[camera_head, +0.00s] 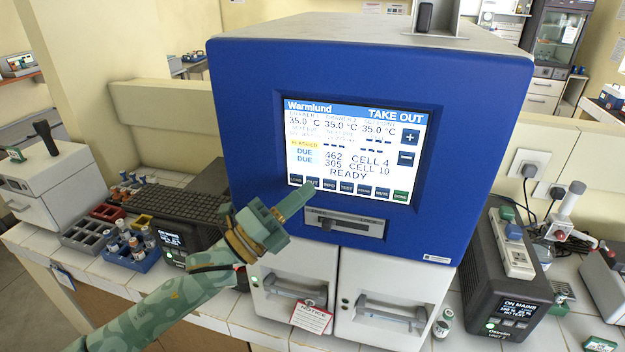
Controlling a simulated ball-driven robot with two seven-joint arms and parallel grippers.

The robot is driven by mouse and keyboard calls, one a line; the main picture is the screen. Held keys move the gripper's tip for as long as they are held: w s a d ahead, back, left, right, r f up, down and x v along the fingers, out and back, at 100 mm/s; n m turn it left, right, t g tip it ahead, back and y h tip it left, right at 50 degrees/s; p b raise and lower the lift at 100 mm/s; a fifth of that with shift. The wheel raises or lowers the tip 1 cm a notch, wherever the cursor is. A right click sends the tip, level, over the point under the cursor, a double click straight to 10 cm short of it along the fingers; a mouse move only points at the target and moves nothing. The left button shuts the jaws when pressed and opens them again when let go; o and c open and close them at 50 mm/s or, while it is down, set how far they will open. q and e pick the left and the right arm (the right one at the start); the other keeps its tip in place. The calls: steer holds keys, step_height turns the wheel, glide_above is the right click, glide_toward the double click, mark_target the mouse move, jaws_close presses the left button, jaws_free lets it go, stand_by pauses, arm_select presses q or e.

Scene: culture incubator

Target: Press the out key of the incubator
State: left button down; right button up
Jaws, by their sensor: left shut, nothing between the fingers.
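The incubator (240,130) is a blue-fronted box with a lit touch screen (415,180). The screen reads "Warmlund", "TAKE OUT" and "READY". A row of small dark keys runs along its bottom edge. The out key (313,183) looks like the second from the left; its small label is hard to read. My left gripper (303,194) is shut and empty. Its tip is just below and beside the out key in the picture, partly over the screen's lower left edge. I cannot tell whether it touches. My right gripper is not in view.
Below the screen is a slot with a dark lever (345,222), and two white drawers with handles (390,312). Tube racks (140,252) stand left, a dark power unit (505,285) stands right, and a small vial (443,323) stands in front.

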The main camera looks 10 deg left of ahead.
arm_select(q)
steer(key=shift+s, duration=0.15)
steer(key=s+p, duration=0.1)
steer(key=s, duration=0.4)
steer(key=shift+a, duration=0.1)
stand_by(0.3)
stand_by(0.4)
